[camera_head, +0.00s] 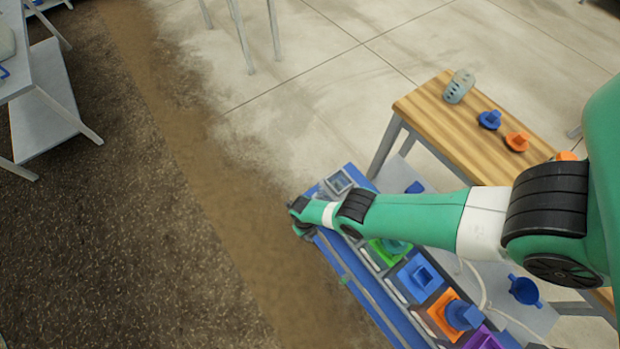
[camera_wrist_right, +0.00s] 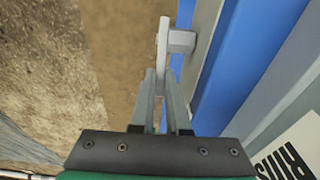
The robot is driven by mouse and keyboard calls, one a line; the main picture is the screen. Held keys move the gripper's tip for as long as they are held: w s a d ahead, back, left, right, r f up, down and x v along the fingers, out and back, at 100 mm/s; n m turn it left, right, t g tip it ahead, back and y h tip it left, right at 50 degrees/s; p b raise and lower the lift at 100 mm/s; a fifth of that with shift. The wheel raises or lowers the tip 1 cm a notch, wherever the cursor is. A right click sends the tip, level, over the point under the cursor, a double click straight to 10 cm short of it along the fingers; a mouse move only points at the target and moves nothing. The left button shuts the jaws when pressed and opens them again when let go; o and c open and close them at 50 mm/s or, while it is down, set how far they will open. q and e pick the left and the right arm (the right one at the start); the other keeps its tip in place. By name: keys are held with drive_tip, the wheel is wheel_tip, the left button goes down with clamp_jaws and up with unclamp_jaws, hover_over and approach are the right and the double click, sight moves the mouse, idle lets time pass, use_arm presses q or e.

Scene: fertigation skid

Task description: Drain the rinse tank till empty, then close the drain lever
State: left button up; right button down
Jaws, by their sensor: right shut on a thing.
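My right gripper (camera_wrist_right: 160,82) is shut on a pale grey lever (camera_wrist_right: 164,42) in the right wrist view. The lever runs away from the fingers, beside a short grey stub (camera_wrist_right: 182,41) on the side of the blue skid (camera_wrist_right: 222,60). A white label (camera_wrist_right: 292,158) with the partly cut-off letters "RINS" is on the grey wall at the lower right. In the head view my right arm reaches across the skid (camera_head: 372,300) to its left edge; its fingers and the lever are hidden there. The tank's water level cannot be told. My left gripper is not in view.
Coloured fittings, including a blue square one (camera_head: 420,277) and an orange one (camera_head: 443,312), line the skid. A wooden bench (camera_head: 450,125) with small parts stands behind at the right. Bare ground (camera_head: 130,200) lies open to the left.

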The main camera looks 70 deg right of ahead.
drive_tip(key=shift+w+d+f+g+b, duration=0.15)
drive_tip(key=shift+g+b, duration=0.15)
drive_tip(key=shift+b, duration=0.3)
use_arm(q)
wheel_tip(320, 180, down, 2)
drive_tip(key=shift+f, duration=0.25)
use_arm(e)
drive_tip(key=shift+r+y, duration=0.3)
drive_tip(key=c, duration=0.9)
unclamp_jaws()
drive_tip(key=shift+w+r, duration=0.1)
